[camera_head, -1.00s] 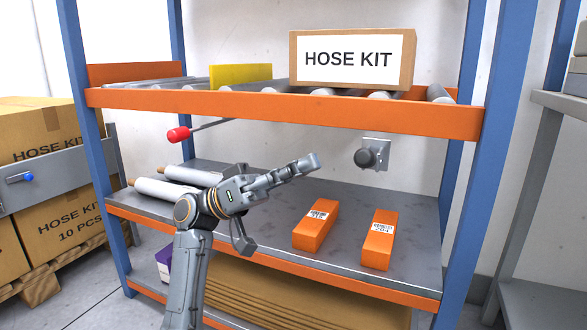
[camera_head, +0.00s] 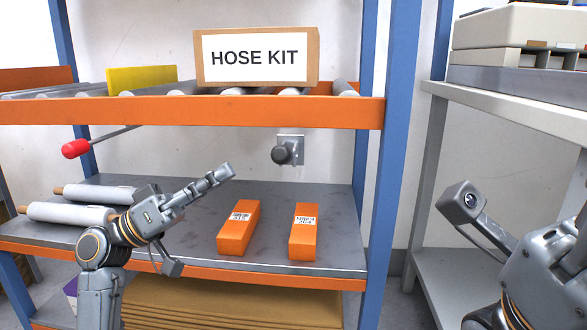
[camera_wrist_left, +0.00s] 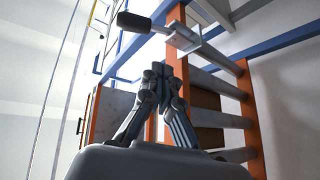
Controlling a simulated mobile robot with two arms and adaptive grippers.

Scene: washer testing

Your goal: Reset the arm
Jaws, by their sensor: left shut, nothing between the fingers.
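My left arm comes in from the lower left in the head view. Its gripper (camera_head: 226,170) is shut and empty, pointing up and right in front of the shelf rack, above the lower shelf. In the left wrist view the closed fingers (camera_wrist_left: 162,76) meet at their tips with nothing between them. Part of my right arm (camera_head: 545,270) shows at the right edge of the head view, with a boxy camera-like part (camera_head: 462,202) reaching left. The fingers of my right gripper are outside the picture.
Two orange boxes (camera_head: 238,228) (camera_head: 304,232) lie on the lower shelf (camera_head: 190,240). White rolls (camera_head: 70,213) lie left. Above are an orange beam (camera_head: 190,111), a HOSE KIT box (camera_head: 256,56), a red-ended lever (camera_head: 76,149) and a wall knob (camera_head: 282,154). A grey rack (camera_head: 510,103) stands right.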

